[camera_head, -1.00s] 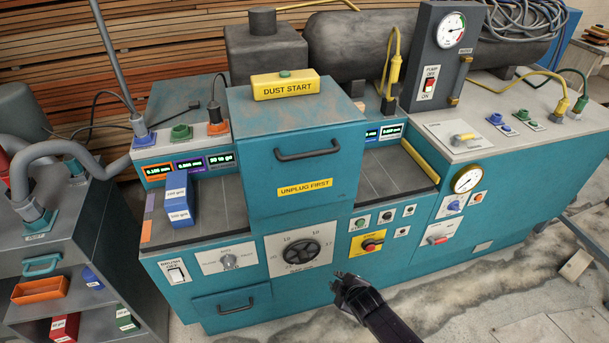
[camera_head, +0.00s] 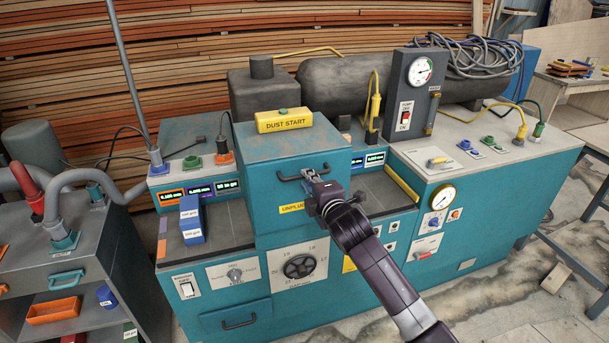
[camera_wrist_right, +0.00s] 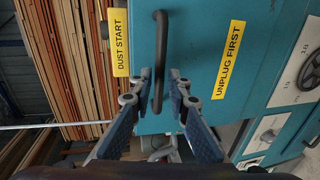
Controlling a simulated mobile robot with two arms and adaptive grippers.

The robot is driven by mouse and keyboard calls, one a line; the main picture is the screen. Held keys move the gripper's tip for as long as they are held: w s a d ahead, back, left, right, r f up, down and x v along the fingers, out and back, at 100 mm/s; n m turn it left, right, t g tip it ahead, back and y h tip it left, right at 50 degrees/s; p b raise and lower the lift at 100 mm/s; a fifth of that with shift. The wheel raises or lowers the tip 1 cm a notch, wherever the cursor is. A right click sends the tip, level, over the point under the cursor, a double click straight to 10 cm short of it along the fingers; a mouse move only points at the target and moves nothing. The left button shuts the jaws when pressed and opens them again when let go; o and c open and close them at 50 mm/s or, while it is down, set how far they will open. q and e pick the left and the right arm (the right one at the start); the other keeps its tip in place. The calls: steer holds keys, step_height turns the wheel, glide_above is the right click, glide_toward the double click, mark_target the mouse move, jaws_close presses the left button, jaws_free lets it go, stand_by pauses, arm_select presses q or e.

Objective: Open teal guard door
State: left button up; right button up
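The teal guard door (camera_head: 270,185) is the front of the hood in the middle of the machine, and it looks closed. Its dark bar handle (camera_head: 290,178) runs across the upper front, partly hidden by my right gripper (camera_head: 312,176). In the right wrist view the handle (camera_wrist_right: 160,50) lies between the two fingers of the open gripper (camera_wrist_right: 160,82), near the fingertips. I cannot tell whether a finger touches it. The door's yellow "UNPLUG FIRST" label (camera_wrist_right: 229,60) shows beside the right finger. My left gripper is not in view.
The yellow "DUST START" box (camera_head: 284,120) sits on top of the hood. Blue blocks (camera_head: 191,219) stand on the left bed. A gauge panel (camera_head: 416,92) and a dark tank (camera_head: 335,85) stand behind to the right. A shelf unit (camera_head: 95,250) with hoses stands at left.

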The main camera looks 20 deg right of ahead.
steer(key=x, duration=0.3)
steer(key=shift+a, duration=0.1)
steer(key=shift+w, duration=0.1)
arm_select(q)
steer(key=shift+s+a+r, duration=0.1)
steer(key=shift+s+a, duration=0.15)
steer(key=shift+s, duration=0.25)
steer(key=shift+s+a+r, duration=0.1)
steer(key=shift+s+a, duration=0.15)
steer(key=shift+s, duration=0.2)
arm_select(e)
jaws_close()
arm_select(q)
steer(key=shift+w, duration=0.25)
